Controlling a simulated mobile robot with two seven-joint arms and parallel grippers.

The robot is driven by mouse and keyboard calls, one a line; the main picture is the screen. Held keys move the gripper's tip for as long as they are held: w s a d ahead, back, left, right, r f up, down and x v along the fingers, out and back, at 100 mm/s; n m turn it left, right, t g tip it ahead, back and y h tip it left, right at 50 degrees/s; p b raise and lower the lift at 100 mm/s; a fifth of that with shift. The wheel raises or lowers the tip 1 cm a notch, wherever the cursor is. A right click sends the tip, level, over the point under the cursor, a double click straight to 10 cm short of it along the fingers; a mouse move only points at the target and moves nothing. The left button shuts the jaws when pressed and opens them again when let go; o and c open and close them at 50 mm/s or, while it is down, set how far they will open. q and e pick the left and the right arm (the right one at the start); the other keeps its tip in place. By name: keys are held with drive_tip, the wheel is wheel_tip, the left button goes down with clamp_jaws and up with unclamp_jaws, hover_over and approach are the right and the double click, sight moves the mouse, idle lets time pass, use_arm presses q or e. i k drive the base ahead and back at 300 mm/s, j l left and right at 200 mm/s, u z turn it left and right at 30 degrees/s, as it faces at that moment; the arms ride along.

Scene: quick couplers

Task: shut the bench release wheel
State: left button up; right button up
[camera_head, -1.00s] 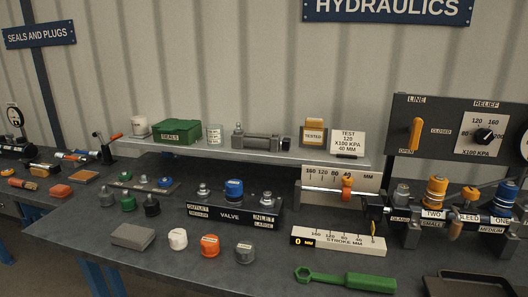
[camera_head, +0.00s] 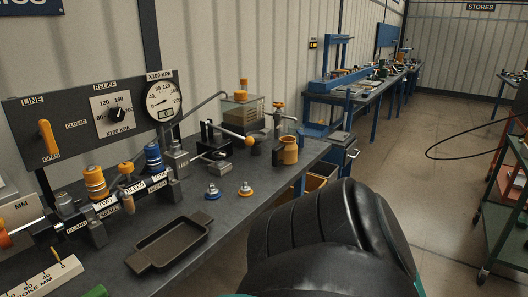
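No part in view is labelled as the bench release wheel, so I cannot tell for sure which it is. At the right end of the bench stands a small post with an orange-topped cross handle (camera_head: 279,106). Whether any wheel here is open or shut cannot be told at this size. Neither gripper is in view. A large black part of my own arm fills the lower middle and hides some of the floor and bench side.
The panel (camera_head: 95,115) carries an orange line handle (camera_head: 48,138) and a gauge (camera_head: 163,98). A dark tray (camera_head: 170,243) and two small fittings (camera_head: 212,192) (camera_head: 246,189) lie on the bench (camera_head: 215,230). Open floor (camera_head: 445,200) lies right, with a green cart (camera_head: 500,210) at the edge.

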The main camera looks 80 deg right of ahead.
sight(217, 155)
drive_tip(key=z, duration=2.15)
drive_tip(key=u, duration=0.3)
drive_tip(key=i+l+u, duration=0.1)
drive_tip(key=l+u, duration=0.85)
drive_tip(key=l, duration=0.7)
drive_tip(key=k+l+u, duration=0.2)
drive_tip(key=l, duration=0.7)
drive_tip(key=i, duration=0.1)
